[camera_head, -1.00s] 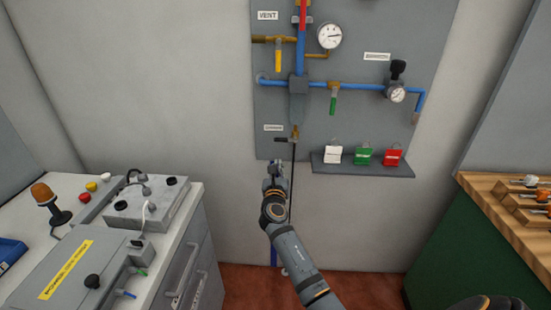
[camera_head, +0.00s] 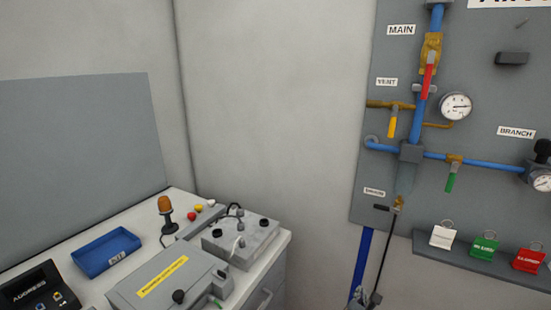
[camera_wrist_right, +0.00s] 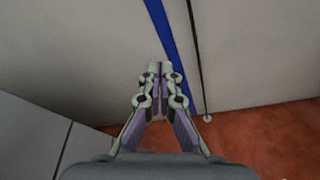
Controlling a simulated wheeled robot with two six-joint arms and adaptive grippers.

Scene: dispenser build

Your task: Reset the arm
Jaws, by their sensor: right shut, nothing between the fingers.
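My right gripper (camera_head: 358,296) shows only by its tip at the bottom edge of the head view, in front of the wall below the pipe panel. In the right wrist view the same gripper (camera_wrist_right: 158,70) has its fingertips together with nothing between them. It points at the pale wall beside a blue strip (camera_wrist_right: 172,45) and a thin dark line (camera_wrist_right: 196,60). The rest of my right arm is out of the head view. My left gripper is in neither view.
A grey panel (camera_head: 480,90) with blue pipes, gauges and valves is on the right. White, green (camera_head: 484,247) and red tags stand on its shelf. A bench at left holds a blue tray (camera_head: 106,252), an orange beacon (camera_head: 166,206) and grey boxes. Red floor (camera_wrist_right: 260,140) lies below.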

